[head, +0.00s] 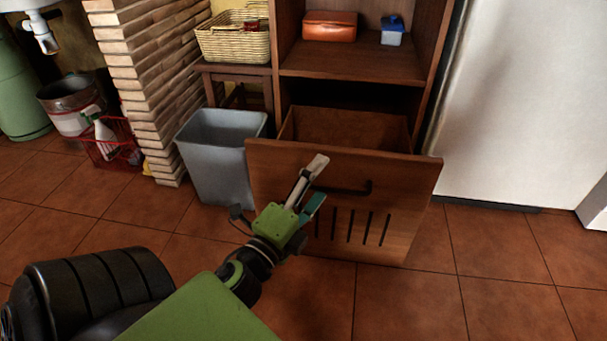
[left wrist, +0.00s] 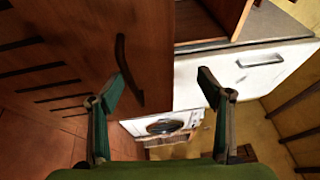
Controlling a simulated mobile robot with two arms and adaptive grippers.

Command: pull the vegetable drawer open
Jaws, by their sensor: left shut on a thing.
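The vegetable drawer (head: 405,200) is a wooden front with vertical slots at the bottom of a wooden cabinet. It stands out from the cabinet, and its open inside shows behind the front. Its dark bar handle (head: 350,189) is on the upper part of the front; the handle also shows in the left wrist view (left wrist: 127,70). The exact contact is hard to see. My right gripper is not in view.
A grey bin (head: 215,155) stands close to the drawer's left side. A white fridge (head: 525,110) stands to the right. The shelf above holds an orange box (head: 330,26) and a small blue-lidded container (head: 392,35). The tiled floor in front is clear.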

